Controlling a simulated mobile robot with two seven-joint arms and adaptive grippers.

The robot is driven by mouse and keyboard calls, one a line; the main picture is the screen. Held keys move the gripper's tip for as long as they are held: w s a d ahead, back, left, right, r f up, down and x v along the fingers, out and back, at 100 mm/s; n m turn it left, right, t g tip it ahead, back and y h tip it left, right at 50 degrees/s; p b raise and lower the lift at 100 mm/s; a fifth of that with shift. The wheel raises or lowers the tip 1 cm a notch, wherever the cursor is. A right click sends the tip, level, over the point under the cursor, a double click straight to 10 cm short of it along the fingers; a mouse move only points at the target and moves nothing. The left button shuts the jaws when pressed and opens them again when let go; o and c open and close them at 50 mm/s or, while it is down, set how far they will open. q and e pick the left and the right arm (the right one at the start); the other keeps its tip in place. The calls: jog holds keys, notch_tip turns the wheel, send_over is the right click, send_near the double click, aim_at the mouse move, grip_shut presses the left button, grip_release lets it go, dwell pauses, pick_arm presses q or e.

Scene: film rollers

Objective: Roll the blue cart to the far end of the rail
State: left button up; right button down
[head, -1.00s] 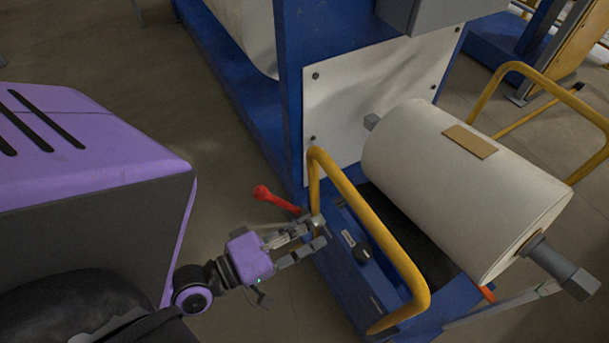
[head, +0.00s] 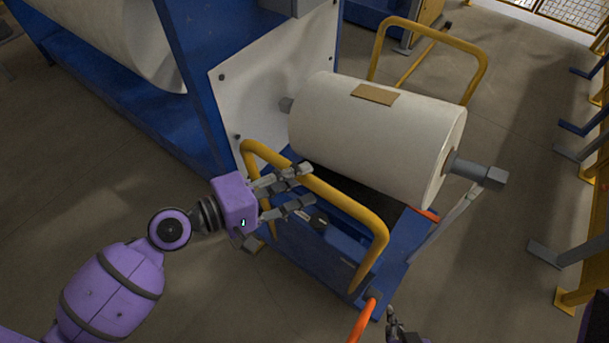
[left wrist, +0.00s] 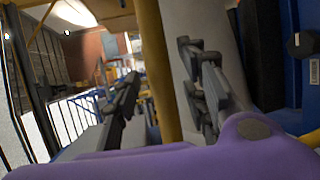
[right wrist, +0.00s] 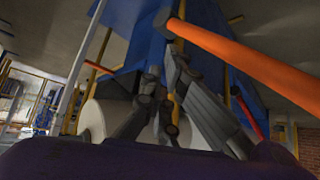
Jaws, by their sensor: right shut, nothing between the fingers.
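The blue cart (head: 283,238) stands beside a blue machine frame, carrying a large white roll (head: 375,140). A yellow handle bar (head: 345,205) arches over its near end. My left gripper (head: 308,188) is open at this bar. In the left wrist view, the yellow bar (left wrist: 157,65) shows between the spread fingers (left wrist: 160,95); I cannot tell whether they touch it. My right gripper (head: 392,316) is low near the cart's near corner, beside an orange handle (head: 361,324). In the right wrist view its fingers (right wrist: 165,95) are together and empty, below the orange handle (right wrist: 235,57). I cannot make out a rail.
The blue machine frame (head: 205,45) with a white panel (head: 265,80) stands directly behind the cart. A second yellow bar (head: 430,30) rises at the cart's far end. Yellow and blue posts (head: 590,225) line the right side. Open floor (head: 490,220) lies between.

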pick_arm(q)
jog(key=shift+x, duration=1.3)
grip_shut()
jog(key=shift+f, duration=0.1)
